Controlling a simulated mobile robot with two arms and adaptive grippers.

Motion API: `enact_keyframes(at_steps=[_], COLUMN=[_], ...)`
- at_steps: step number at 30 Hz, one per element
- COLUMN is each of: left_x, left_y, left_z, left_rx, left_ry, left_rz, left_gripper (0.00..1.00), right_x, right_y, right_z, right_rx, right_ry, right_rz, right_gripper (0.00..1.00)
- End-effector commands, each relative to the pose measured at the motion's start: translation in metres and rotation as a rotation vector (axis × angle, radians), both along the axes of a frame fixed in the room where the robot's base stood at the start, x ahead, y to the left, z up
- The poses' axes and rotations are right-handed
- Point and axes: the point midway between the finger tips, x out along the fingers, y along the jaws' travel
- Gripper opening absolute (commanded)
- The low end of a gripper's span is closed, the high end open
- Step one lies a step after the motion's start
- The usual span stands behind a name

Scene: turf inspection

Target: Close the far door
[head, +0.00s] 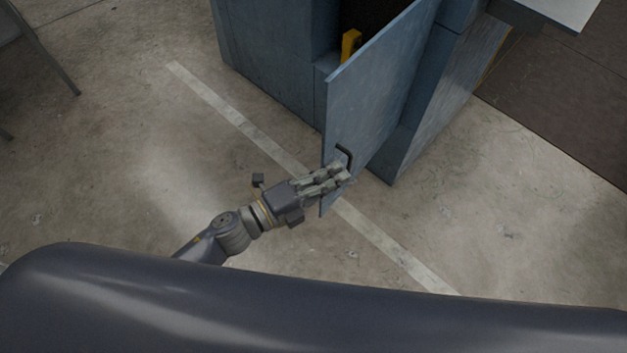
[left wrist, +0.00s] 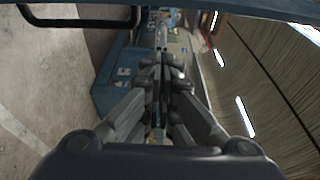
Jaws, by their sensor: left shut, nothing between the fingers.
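A blue cabinet (head: 265,45) stands at the top of the head view. Its one visible door (head: 375,95) is swung open and sticks out toward me, with a dark handle (head: 344,157) near its outer end. My left gripper (head: 346,174) is shut and empty, its fingers overlapping the door's outer end just below the handle. I cannot tell whether they touch it. In the left wrist view, the gripper's fingers (left wrist: 161,62) are together in the middle, and the dark handle (left wrist: 80,22) shows at the upper left, apart from them. My right gripper is not in view.
A yellow part (head: 350,45) shows inside the dark cabinet opening. A pale line (head: 225,107) crosses the concrete floor under the door. Metal legs (head: 45,50) stand at the upper left. A light tabletop (head: 555,10) is at the upper right. Floor left of the door is clear.

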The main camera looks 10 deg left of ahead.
Motion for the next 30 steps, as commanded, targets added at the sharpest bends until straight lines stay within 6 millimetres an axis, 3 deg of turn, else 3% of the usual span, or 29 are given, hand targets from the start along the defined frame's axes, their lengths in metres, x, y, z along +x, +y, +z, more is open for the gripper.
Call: enact_keyframes(at_steps=[3, 10, 26, 30], left_x=[0.016, 0.029, 0.033, 0.036], left_y=[-0.013, 0.015, 0.023, 0.034], left_z=[0.002, 0.000, -0.001, -0.003], left_rx=[0.001, 0.002, 0.001, 0.004], left_ry=[-0.001, 0.001, 0.001, 0.000], left_rz=[0.002, 0.002, 0.000, -0.010], left_gripper=[0.00, 0.00, 0.00, 0.00], right_x=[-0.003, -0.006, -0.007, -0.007], right_y=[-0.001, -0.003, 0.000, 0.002], right_z=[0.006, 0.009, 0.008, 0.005], right_rx=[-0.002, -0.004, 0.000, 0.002], right_ry=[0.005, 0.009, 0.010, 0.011], right_rz=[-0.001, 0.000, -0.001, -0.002], right_gripper=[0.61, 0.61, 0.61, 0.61])
